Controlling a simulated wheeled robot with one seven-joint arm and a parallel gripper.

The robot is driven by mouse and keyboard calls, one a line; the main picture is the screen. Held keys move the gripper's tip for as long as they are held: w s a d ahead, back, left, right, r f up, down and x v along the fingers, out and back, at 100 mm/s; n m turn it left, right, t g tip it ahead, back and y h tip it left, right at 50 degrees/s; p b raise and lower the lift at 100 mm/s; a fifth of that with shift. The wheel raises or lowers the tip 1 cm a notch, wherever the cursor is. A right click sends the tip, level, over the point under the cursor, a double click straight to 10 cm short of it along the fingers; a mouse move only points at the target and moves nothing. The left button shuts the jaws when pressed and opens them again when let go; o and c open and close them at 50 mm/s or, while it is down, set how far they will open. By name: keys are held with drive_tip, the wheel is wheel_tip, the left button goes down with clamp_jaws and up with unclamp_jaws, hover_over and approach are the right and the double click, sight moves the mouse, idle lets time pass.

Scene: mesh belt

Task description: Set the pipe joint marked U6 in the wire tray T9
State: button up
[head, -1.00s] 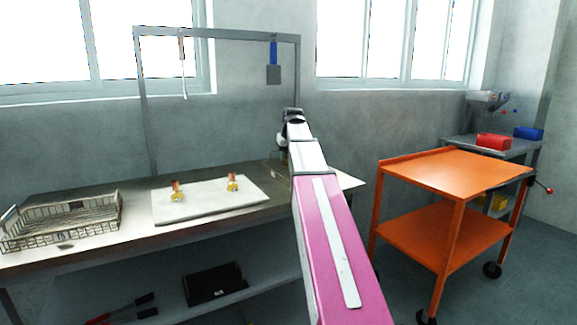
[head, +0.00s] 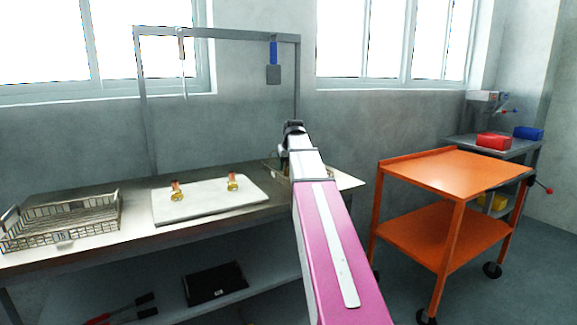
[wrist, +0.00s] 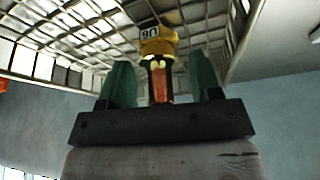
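The pipe joint (wrist: 158,45), with a yellow collar and coppery body, shows in the wrist view with its U6 mark upside down. It stands between the two green fingers of my gripper (wrist: 162,82), with a narrow gap on each side, so the gripper looks open around it. A wire tray (wrist: 60,25) fills the top of the wrist view beyond the joint. I cannot tell whether the joint touches its mesh. In the head view, part of a wire tray (head: 271,163) shows behind my arm; its mark is hidden. My gripper is mostly hidden there too.
Two more pipe joints (head: 177,191) (head: 233,182) stand on a pale board (head: 205,207) on the bench. Another wire tray (head: 95,214), with a small label, sits at the bench's left. A frame (head: 215,33) with hanging tools rises behind. An orange cart (head: 455,172) stands right.

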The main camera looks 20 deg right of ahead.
drive_tip(key=shift+r, duration=0.1)
drive_tip(key=v, duration=1.2)
idle(0.4)
